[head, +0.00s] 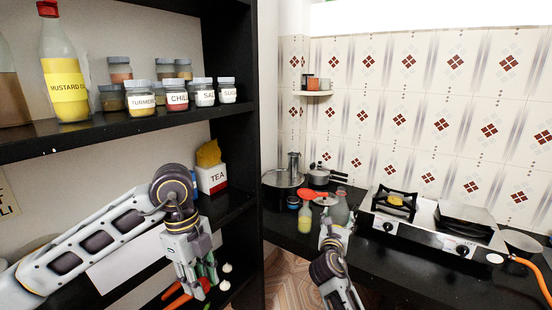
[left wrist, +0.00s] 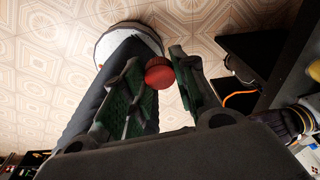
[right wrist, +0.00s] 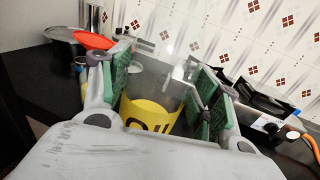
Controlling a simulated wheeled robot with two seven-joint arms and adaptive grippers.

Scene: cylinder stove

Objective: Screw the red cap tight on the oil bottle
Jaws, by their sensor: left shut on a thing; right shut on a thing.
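The red cap (left wrist: 159,73) is between the fingertips of my left gripper (left wrist: 172,68), which is shut on it; floor tiles show beyond. In the head view my left gripper (head: 190,282) points down in front of the lower shelf, well left of the bottle, and the cap cannot be made out there. The oil bottle (right wrist: 150,113), clear with a yellow label, stands between the fingers of my right gripper (right wrist: 158,85), which is shut on it. In the head view the bottle (head: 341,207) shows above my right gripper (head: 334,234) at the counter. Its mouth is not clear.
A yellow bottle (head: 305,218) and a red utensil (head: 313,194) are close left of the oil bottle. A pot (head: 283,186) stands behind. The gas stove (head: 430,222) is to the right. The black shelf's upright (head: 240,130) lies between my two grippers.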

